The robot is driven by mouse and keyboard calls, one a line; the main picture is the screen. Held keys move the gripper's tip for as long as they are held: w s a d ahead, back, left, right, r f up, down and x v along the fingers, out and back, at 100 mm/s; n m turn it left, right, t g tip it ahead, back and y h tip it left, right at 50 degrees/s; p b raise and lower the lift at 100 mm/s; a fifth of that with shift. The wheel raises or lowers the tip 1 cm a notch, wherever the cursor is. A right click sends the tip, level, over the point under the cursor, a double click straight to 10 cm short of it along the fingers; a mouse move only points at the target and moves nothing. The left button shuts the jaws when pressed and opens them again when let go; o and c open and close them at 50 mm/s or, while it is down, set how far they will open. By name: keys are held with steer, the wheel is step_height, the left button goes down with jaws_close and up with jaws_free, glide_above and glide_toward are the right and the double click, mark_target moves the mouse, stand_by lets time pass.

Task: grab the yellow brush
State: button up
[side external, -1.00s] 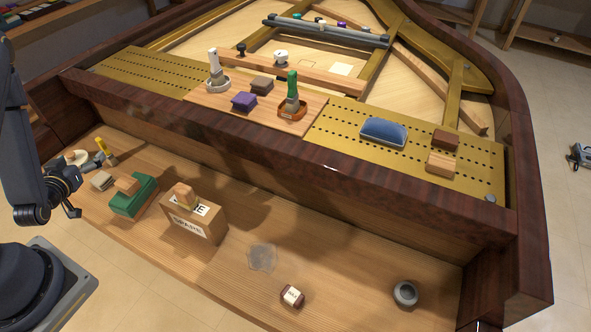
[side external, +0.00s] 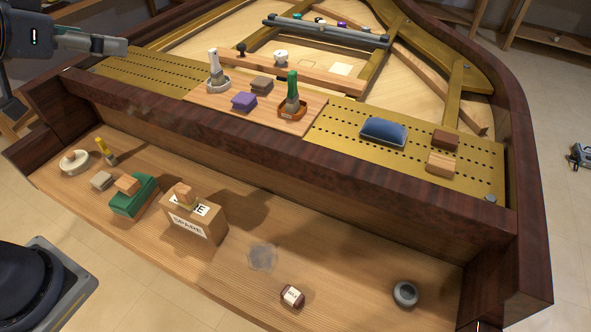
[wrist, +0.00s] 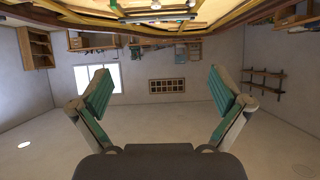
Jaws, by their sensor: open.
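My gripper (side external: 120,46) is at the top left of that view, raised well above the ledge and clear of the brush. In the wrist view my gripper (wrist: 164,90) has its two teal-padded fingers spread wide with nothing between them. The brush is not visible in the wrist view.
Beside the brush are a round cream dish (side external: 74,163), a grey block (side external: 101,181) and a green box (side external: 131,202) with a wooden block on top. A SPARE box (side external: 196,222) stands farther right. A dark piano rim (side external: 250,148) rises behind the ledge.

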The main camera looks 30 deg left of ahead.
steer(key=s+f+g, duration=0.6)
steer(key=s+f, duration=0.1)
steer(key=s, duration=0.2)
steer(key=shift+s+d+f, duration=0.3)
steer(key=shift+s+d, duration=0.1)
steer(key=c, duration=1)
